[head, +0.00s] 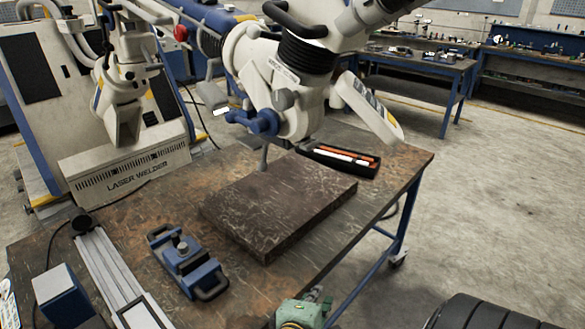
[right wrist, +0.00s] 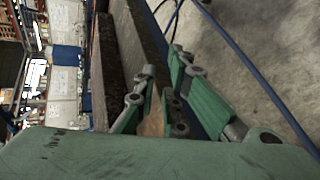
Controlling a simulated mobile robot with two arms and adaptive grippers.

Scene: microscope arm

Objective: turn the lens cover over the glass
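The white microscope head (head: 275,80) hangs over the table on its arm, with a black ribbed collar at its top. A white tilted flap (head: 368,108) sticks out at its right; it may be the lens cover, but I cannot tell for sure. A blue clamp-like part (head: 255,122) is on its lower left. The glass cannot be made out. My green right gripper (head: 305,308) is low at the table's front edge, well below and apart from the head. My left gripper is not in view.
A dark slab (head: 280,205) lies on the worn table (head: 130,215) under the head. A black tray of pens (head: 342,160) is behind it. A blue fixture (head: 187,263) and a metal rail (head: 115,275) lie to the left. The laser welder (head: 125,170) stands behind.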

